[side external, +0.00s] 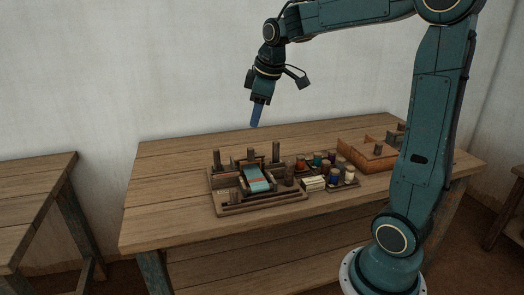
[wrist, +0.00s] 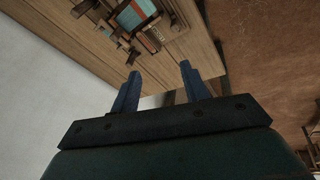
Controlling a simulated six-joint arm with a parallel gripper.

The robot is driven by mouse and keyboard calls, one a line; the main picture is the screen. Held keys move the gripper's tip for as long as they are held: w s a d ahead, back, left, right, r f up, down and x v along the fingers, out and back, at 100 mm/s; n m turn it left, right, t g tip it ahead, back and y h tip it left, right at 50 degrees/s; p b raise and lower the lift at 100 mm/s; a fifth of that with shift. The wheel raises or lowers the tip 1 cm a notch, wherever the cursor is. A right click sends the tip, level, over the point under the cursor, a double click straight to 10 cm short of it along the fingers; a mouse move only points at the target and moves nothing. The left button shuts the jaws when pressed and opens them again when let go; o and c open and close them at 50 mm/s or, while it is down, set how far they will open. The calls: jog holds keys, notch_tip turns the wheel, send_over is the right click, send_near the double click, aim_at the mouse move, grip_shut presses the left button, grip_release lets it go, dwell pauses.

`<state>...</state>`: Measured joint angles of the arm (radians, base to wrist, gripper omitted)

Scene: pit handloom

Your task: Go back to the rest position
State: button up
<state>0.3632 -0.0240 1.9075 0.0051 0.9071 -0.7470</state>
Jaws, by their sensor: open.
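My gripper (side external: 255,116) hangs in the air above the left part of the wooden table, over and behind the small loom. In the wrist view my gripper (wrist: 157,80) shows two blue fingers spread apart with nothing between them. The small handloom (side external: 257,182) stands on the table, a wooden frame with upright posts and a strip of light blue and red cloth. Part of the loom also shows in the wrist view (wrist: 138,14), near the top edge. No object touches the fingers.
The wooden table (side external: 165,190) has free room left of the loom. Several thread spools (side external: 335,176) stand in a tray right of the loom. A wooden box (side external: 362,156) with pegs sits farther right. Another table (side external: 30,190) stands at the left. A pale wall (side external: 120,70) rises behind.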

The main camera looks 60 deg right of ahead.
jog(key=s+a+f+m+t, duration=0.1)
jog(key=s+a+m, duration=0.1)
jog(key=s+a, duration=0.5)
jog(key=s+a+f+m+y, duration=0.1)
jog(key=s+a+m, duration=0.1)
jog(key=s+a, duration=0.5)
jog(key=s, duration=0.5)
jog(key=shift+f+t, duration=0.35)
jog(key=shift+t, duration=0.05)
jog(key=shift+a, duration=0.1)
dwell(0.9)
